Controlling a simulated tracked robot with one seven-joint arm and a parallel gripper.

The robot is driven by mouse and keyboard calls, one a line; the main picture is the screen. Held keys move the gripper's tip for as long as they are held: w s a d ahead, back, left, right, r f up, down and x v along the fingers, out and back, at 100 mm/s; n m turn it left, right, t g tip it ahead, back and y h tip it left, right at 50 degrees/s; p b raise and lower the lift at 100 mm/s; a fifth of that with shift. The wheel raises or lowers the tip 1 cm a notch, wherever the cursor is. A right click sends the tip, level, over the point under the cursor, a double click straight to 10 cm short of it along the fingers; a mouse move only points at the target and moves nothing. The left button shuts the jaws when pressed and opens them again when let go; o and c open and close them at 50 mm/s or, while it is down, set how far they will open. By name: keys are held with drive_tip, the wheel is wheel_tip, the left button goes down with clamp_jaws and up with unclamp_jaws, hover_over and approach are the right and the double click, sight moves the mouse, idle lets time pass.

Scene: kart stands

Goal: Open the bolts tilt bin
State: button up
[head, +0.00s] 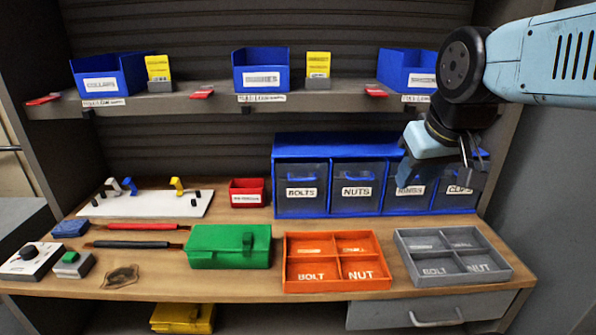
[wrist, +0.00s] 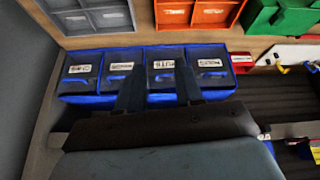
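The BOLTS tilt bin (head: 300,207) is the leftmost of a row in a blue cabinet (head: 335,146) on the bench. It has a dark clear front, a white label and a blue handle, and looks shut. In the wrist view, which is upside down, the BOLTS bin (wrist: 210,70) is at the right end of the row. My gripper (head: 466,178) is in front of the right end of the cabinet, well right of the BOLTS bin. In the wrist view my gripper (wrist: 158,68) shows two fingers apart with nothing between them.
The NUTS bin (head: 356,206) adjoins BOLTS. An orange tray (head: 337,286), a grey tray (head: 405,250) and a green box (head: 229,260) stand in front. A red bin (head: 247,200) is to the left. The shelf (head: 210,104) with blue bins overhangs. Bench between cabinet and trays is a narrow strip.

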drive_tip(key=w+a+r+n+g, duration=0.1)
drive_tip(key=w+a+r+n, duration=0.1)
drive_tip(key=w+a+n, duration=0.3)
drive_tip(key=w+a+r+n+g, duration=0.1)
drive_tip(key=w+a+n, duration=0.15)
drive_tip(key=w, duration=0.35)
drive_tip(key=n+g, duration=0.1)
drive_tip(key=n, duration=0.8)
approach(300, 180)
drive_tip(key=x, duration=0.7)
drive_tip(key=shift+w+f, duration=0.2)
drive_tip(key=shift+w, duration=0.05)
drive_tip(key=shift+a, duration=0.1)
clamp_jaws()
